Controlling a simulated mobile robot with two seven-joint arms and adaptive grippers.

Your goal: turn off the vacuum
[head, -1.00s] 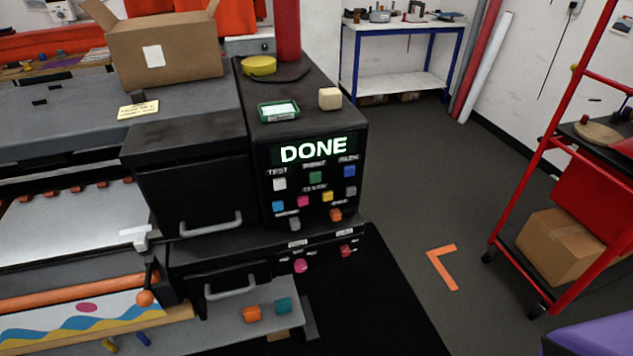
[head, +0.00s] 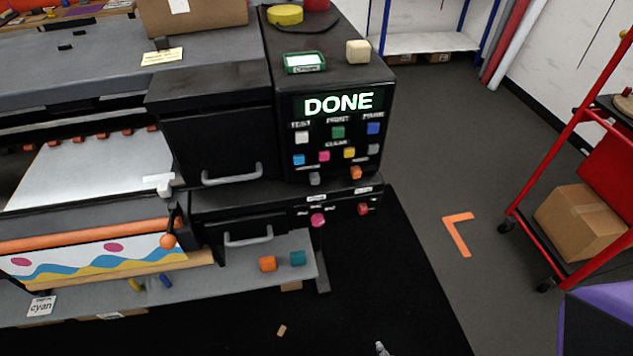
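The black printer control unit (head: 330,155) stands in the middle of the head view, and its lit screen (head: 338,104) reads DONE. Below the screen are rows of coloured buttons, with labels such as TEST, PRINT and CLEAN. On the lower ledge are a pink knob (head: 318,220) and a red knob (head: 364,209), with small labels above them that I cannot read. I cannot tell which control is the vacuum's. Neither of my grippers shows clearly. A small grey piece (head: 382,348) at the bottom edge is too cut off to identify.
An orange block (head: 267,263) and a teal block (head: 297,258) sit on the grey shelf below. A white lever (head: 158,184) is at the left. A red cart (head: 560,165) with a cardboard box (head: 581,223) stands at the right. Floor between is clear.

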